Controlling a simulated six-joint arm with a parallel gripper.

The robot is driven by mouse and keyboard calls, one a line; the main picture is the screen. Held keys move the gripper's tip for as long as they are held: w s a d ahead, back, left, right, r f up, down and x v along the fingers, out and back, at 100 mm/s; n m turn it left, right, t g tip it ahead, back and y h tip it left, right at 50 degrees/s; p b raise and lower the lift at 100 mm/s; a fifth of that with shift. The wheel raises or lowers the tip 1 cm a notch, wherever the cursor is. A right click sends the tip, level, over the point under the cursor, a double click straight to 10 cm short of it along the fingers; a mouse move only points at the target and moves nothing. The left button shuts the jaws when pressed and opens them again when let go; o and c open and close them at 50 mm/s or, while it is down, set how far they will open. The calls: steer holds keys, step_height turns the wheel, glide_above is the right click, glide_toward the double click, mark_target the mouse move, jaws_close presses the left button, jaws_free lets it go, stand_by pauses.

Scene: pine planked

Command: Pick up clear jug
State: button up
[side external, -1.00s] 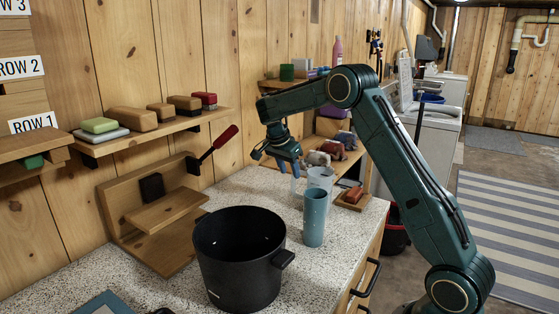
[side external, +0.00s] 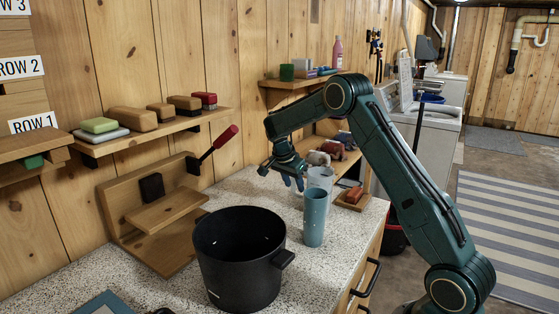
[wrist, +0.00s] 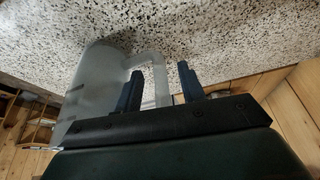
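The clear jug (side external: 320,179) stands on the speckled counter, partly hidden behind a blue-grey tumbler (side external: 314,220). In the wrist view the jug (wrist: 90,85) fills the left side, and its handle (wrist: 157,66) points right. My gripper (side external: 294,184) is at the jug's left side, pointing down. In the wrist view its two dark blue fingers (wrist: 159,88) are apart, with the handle showing in the gap between them. I see space on the right side of the handle, so the fingers are not closed on it.
A large black pot (side external: 242,260) stands in front on the counter (side external: 140,275). A wooden stand (side external: 150,225) is at the left against the wall. A wooden tray (side external: 352,202) with a reddish-brown item lies right of the jug. Wall shelves hold several blocks.

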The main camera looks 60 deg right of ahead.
steer(key=shift+c, duration=0.4)
jaws_close()
steer(key=shift+r, duration=0.3)
stand_by(0.4)
steer(key=shift+r, duration=4.65)
steer(key=shift+r, duration=0.1)
